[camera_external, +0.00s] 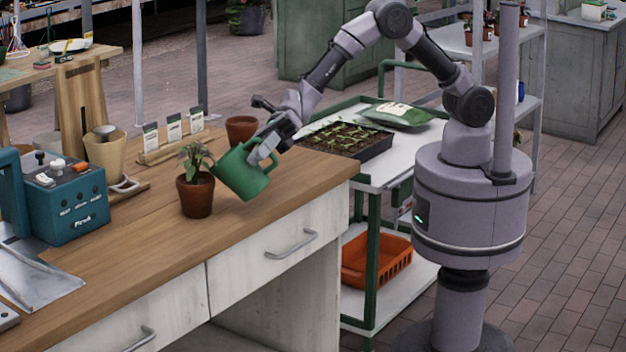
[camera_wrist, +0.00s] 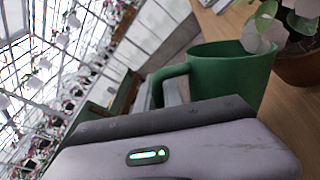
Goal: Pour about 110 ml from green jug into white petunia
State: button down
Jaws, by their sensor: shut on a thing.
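The green jug (camera_external: 240,174) is in my gripper (camera_external: 266,155), which is shut on its handle. The jug is tilted left toward a potted plant, just above the wooden bench. The plant stands upright in a terracotta pot (camera_external: 196,197) right beside the jug, with green leaves (camera_external: 193,158). In the wrist view the jug (camera_wrist: 232,76) has its handle toward my gripper, and the pot (camera_wrist: 299,68) is behind it, with pale petals (camera_wrist: 262,36) over the jug's rim. The liquid inside and any stream cannot be seen.
The wooden bench (camera_external: 150,240) holds a teal box (camera_external: 68,199) at left, seed packets (camera_external: 172,128) at the back and an empty-looking terracotta pot (camera_external: 241,129) behind the jug. A seedling tray (camera_external: 345,140) is on the cart at right. The bench front is clear.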

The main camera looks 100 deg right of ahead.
aim_at(243, 163)
jog(key=shift+w+r+p, duration=0.15)
jog(key=shift+r+p, duration=0.25)
jog(key=shift+p, duration=0.1)
jog(key=shift+w+d+r+m+g+p, duration=0.15)
jog(key=shift+w+r+m+p, duration=0.3)
jog(key=shift+p, duration=0.8)
jog(key=shift+w+d+r+m+g+p, duration=0.2)
jog(key=shift+r+m+p, duration=0.4)
jog(key=shift+p, duration=0.6)
jog(key=shift+w, duration=0.1)
jog(key=shift+w+d+r+m+g+p, duration=0.25)
jog(key=shift+w+r+m+p, duration=0.75)
jog(key=shift+p, duration=2.95)
